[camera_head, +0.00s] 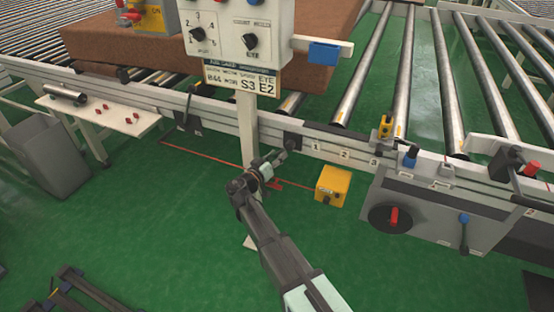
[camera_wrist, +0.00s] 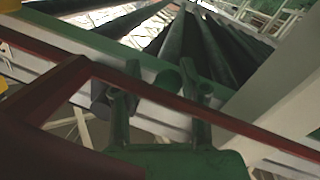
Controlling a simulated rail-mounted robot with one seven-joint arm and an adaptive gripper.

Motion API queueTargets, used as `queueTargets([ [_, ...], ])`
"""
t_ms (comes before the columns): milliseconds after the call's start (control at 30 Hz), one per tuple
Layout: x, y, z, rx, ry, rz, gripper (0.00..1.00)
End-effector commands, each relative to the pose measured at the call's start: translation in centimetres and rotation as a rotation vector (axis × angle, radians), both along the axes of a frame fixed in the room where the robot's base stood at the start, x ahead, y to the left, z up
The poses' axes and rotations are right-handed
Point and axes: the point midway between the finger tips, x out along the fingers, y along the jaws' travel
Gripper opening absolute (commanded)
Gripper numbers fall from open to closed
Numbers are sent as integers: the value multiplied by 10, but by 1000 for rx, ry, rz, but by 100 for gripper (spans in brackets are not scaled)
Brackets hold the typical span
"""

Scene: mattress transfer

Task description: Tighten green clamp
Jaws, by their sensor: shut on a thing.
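My gripper (camera_head: 277,160) is at the near side of the roller conveyor's rail, just below and left of a dark block (camera_head: 292,141) mounted on it. In the wrist view, the two dark fingers of my gripper (camera_wrist: 160,95) point up and away. A dark green cylindrical part (camera_wrist: 168,82) shows between them. The fingers are shut on this part, but the contact is dim. I cannot tell whether this part is the green clamp's handle. No clearly green clamp stands out in the head view, where my gripper partly hides that spot.
A control panel (camera_head: 238,30) on a white post stands left of my gripper. A yellow box (camera_head: 332,186) is on the green floor to the right. A grey box with a red-handled dial (camera_head: 391,217) is farther right. A brown mattress (camera_head: 150,48) lies behind the panel.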

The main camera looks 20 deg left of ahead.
Motion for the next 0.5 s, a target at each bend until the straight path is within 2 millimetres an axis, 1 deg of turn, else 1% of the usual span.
queueTargets([
  [33, 3, 2, 7, -13, -11, 4, 0],
  [67, 3, 2, 7, -13, -11, 4, 46],
  [100, 3, 2, 7, -14, -12, 4, 60],
  [133, 3, 1, 7, -13, -11, 4, 71],
  [167, 2, 1, 7, -13, -11, 4, 73],
  [500, -1, 1, 4, -9, -7, 3, 73],
])
